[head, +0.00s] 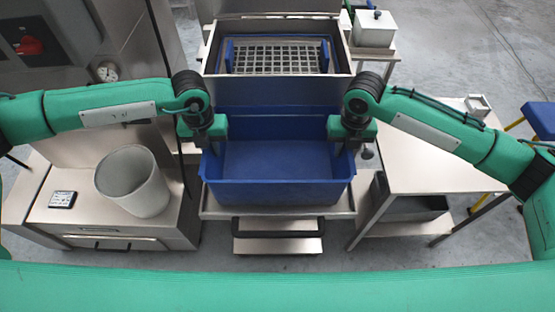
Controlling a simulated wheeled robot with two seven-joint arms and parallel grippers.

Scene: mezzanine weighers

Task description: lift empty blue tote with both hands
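The blue tote (278,193) stands upright on a metal platform in the centre of the head view. Its inside is empty and its floor is bare. My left gripper (206,140) is at the tote's left side rim, pointing down. My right gripper (348,140) is at its right side rim, at about the same depth. The fingertips are small and partly hidden by the gripper bodies and rim. I cannot tell whether either gripper is closed on the rim.
Behind the tote is a metal basin with a grid (275,60). A grey bin (133,182) stands on the left cabinet (60,212). A metal table (425,165) is close on the right. A step (278,244) sits in front, below the platform.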

